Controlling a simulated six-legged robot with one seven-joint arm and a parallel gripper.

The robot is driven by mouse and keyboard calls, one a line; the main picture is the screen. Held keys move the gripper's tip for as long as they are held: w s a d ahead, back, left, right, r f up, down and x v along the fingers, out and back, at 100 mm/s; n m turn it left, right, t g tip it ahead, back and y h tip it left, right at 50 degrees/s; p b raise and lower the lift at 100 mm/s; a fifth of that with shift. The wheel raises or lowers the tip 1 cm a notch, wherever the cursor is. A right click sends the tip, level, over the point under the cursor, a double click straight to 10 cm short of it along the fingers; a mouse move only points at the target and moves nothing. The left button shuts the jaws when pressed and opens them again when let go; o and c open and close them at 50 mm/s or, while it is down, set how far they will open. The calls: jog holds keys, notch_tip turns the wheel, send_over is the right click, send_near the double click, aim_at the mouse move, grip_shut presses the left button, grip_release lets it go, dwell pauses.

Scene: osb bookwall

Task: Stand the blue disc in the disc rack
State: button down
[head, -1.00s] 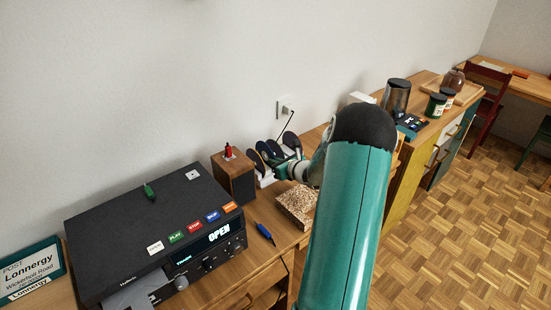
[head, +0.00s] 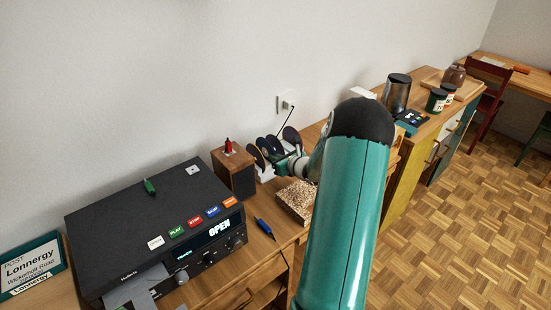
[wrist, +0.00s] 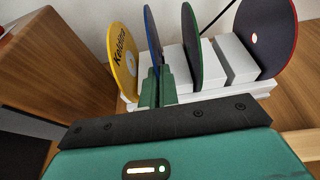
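The disc rack (wrist: 206,66) is a row of white blocks on a white base, seen close up in the wrist view. The blue disc (wrist: 152,38) stands upright and nearly edge-on at the rack, between a yellow disc (wrist: 124,58) and a green-edged disc (wrist: 191,45). A large red-rimmed disc (wrist: 264,38) stands at the right. My gripper (wrist: 158,88) has its green fingers close together on the blue disc's near lower edge. The disc's foot is hidden by the fingers, so I cannot tell how deep it sits. In the head view my gripper (head: 284,164) is at the rack, small.
A wooden speaker (head: 235,173) stands close left of the rack. A black player (head: 150,230) with its tray out is further left. A speckled block (head: 296,200) and a blue pen-like tool (head: 264,228) lie in front. A wall socket (head: 286,101) is behind.

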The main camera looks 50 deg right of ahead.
jog(key=shift+f, duration=0.4)
jog(key=c, duration=2.1)
grip_release()
jog(key=o, duration=0.5)
jog(key=v, duration=1.4)
jog(key=shift+w, duration=0.1)
